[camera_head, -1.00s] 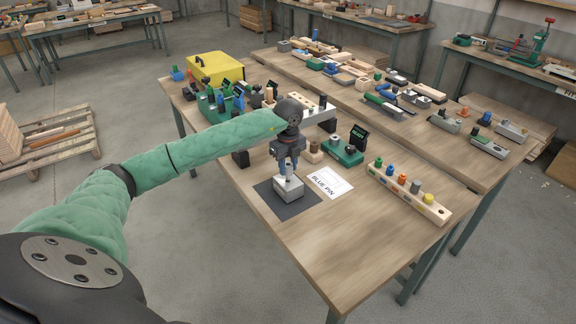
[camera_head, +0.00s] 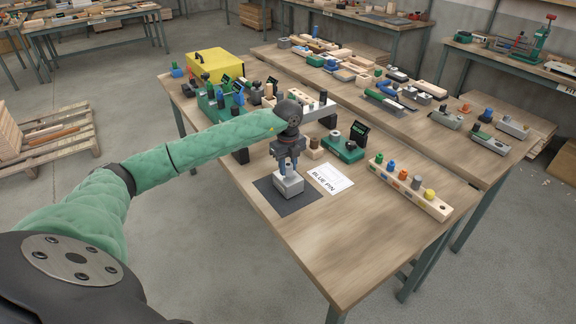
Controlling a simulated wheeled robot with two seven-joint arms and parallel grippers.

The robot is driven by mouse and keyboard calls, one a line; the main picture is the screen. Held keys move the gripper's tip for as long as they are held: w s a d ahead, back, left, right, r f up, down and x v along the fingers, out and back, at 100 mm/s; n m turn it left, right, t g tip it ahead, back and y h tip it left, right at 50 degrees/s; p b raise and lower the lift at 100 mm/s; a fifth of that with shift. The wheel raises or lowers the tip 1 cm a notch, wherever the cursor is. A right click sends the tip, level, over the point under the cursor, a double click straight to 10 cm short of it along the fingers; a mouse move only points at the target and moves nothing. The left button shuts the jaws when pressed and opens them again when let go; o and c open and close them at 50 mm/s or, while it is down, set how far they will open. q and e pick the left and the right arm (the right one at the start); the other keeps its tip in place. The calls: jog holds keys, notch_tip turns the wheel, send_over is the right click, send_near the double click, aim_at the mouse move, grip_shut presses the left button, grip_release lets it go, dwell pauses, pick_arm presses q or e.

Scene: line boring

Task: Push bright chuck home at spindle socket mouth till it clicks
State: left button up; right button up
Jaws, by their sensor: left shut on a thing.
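My left gripper (camera_head: 288,166) points straight down over a small grey metal block (camera_head: 288,187) on a dark mat (camera_head: 268,191). It is shut on a small bright part, taken as the chuck, which is mostly hidden between the fingers. The fingertips are just above the block's top. The socket mouth is hidden under the gripper, and I cannot tell how deep the chuck sits. My right gripper is not in view.
A white card reading "BLUE PIN" (camera_head: 331,179) lies right of the mat. A wooden rack with coloured pegs (camera_head: 410,188) and a green fixture (camera_head: 342,150) stand nearby. A yellow case (camera_head: 214,66) is at the back left. The table's front right is clear.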

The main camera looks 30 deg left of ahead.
pick_arm(q)
jog(key=shift+f+b, duration=0.3)
jog(key=shift+f, duration=0.15)
jog(key=o, duration=1.2)
jog(key=shift+r+p, duration=1.55)
jog(key=shift+r, duration=2.5)
